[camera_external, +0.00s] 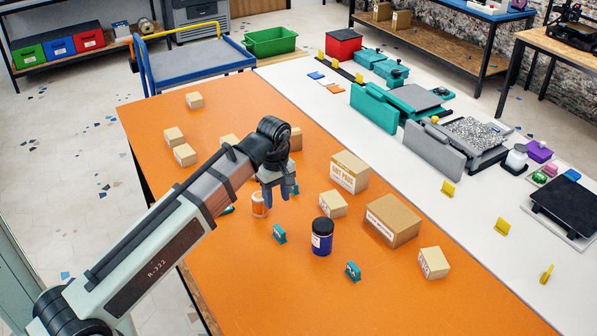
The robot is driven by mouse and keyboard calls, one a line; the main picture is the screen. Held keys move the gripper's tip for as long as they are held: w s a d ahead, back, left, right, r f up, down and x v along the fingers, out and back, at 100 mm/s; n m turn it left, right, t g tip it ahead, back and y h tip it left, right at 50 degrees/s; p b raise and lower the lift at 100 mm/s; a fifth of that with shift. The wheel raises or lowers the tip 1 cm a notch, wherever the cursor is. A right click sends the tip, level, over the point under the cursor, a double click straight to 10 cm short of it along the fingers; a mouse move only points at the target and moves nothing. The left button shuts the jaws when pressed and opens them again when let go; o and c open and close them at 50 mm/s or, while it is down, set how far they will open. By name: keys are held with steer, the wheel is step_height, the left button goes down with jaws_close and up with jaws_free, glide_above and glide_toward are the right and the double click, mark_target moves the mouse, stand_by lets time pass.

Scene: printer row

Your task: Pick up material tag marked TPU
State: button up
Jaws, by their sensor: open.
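Small teal tags stand on the orange table (400,310). One tag (279,233) is below my gripper in the picture, and another tag (353,270) is farther right, beyond the dark blue jar. A bit of teal (228,210) shows by my arm, and another bit (296,190) shows just right of my fingers; both are mostly hidden. The lettering on the tags is too small to read, so I cannot tell which is marked TPU. My gripper (278,194) is open, points down over the table and appears empty.
A white and orange jar (260,204) is close by my gripper. A dark blue jar (322,237) stands between the two clear tags. Cardboard boxes (393,220) stand to the right and small ones (185,155) to the left. A white bench (430,190) with printer parts lies behind. The front right table is clear.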

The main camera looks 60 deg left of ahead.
mark_target(279, 229)
step_height(279, 229, down, 7)
steer(key=shift+s+d+f, duration=0.1)
steer(key=shift+d+f, duration=0.2)
steer(key=shift+f, duration=0.5)
steer(key=shift+d+f, duration=0.15)
steer(key=shift+f, duration=0.8)
steer(key=shift+d+f, duration=0.1)
steer(key=shift+f, duration=0.8)
steer(key=shift+c, duration=0.3)
jaws_close()
